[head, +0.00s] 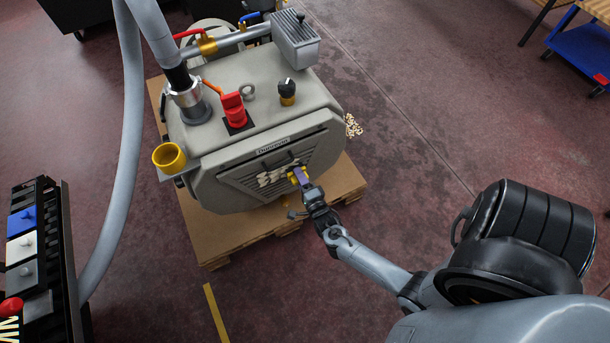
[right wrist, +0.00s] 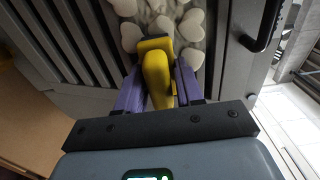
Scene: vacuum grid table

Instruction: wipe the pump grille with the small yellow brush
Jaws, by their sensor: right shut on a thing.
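The pump (head: 250,100) is a grey-beige machine. Its slatted grille (head: 235,183) is on the front face, and the slats also show in the right wrist view (right wrist: 60,40). Pale chips (head: 267,180) cover part of the grille; they look rounded in the right wrist view (right wrist: 192,25). My right gripper (head: 303,178) is at the grille's right part. Its purple fingers are shut on the yellow brush (right wrist: 157,78), whose head points at the grille by the chips. Whether the brush touches the slats I cannot tell. My left gripper is not in view.
The pump stands on a wooden pallet (head: 230,243). A yellow cup (head: 169,157) is fixed at its left side. More pale chips (head: 353,126) show at its right edge. A grey hose (head: 128,150) and a rack (head: 45,250) are on the left. A black handle (right wrist: 262,25) is beside the grille.

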